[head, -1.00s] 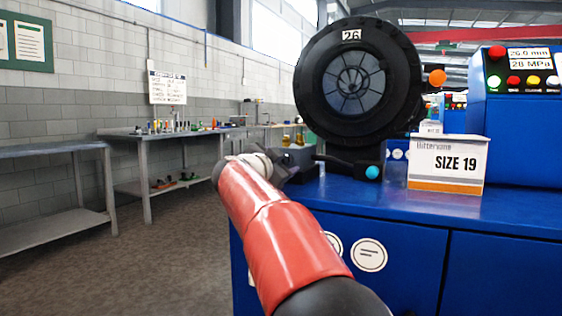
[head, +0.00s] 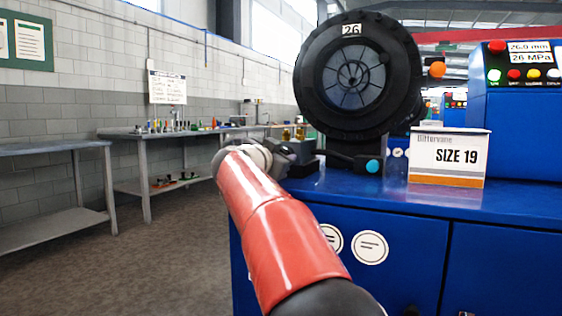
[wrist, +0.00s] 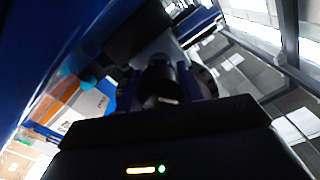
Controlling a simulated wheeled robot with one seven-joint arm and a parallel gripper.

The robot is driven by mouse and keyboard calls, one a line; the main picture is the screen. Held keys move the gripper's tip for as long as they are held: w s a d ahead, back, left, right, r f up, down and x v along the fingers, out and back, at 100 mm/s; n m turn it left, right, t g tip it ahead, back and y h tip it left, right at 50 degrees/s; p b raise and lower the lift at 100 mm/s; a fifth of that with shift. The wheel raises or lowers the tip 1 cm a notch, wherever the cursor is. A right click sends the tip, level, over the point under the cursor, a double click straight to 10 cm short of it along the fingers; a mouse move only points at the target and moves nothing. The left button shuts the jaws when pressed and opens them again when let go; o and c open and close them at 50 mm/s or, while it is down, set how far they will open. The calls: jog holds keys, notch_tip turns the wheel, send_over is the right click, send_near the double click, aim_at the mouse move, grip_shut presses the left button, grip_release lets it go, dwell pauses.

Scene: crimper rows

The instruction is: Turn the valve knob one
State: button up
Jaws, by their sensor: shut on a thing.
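My gripper (head: 284,156) is at the left end of the blue machine bench, beside a small dark block (head: 303,152). In the wrist view my gripper (wrist: 163,92) is shut around a dark, rounded knob (wrist: 160,78), with a finger on either side. I take this to be the valve knob; the picture is dim, and its marking and angle cannot be told. In the head view my red forearm and wrist hide the knob. The machine's panel display (head: 530,58) reads 26 MPa, below 26.0 mm.
The round black crimper head (head: 357,122), labelled 26, stands right of my gripper. A cyan knob (head: 373,166), an orange ball (head: 437,69) and a SIZE 19 box (head: 448,158) are nearby. A grey workbench (head: 125,133) stands behind at left, with open floor before it.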

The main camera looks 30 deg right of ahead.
jog(key=n+b, duration=0.2)
jog(key=n, duration=1)
jog(key=shift+w+a, duration=0.1)
jog(key=shift+n, duration=0.3)
dwell(0.3)
jog(key=o, duration=1)
jog(key=shift+a, duration=0.1)
jog(key=b+v, duration=0.2)
jog(key=v, duration=0.5)
jog(key=shift+s+a, duration=0.25)
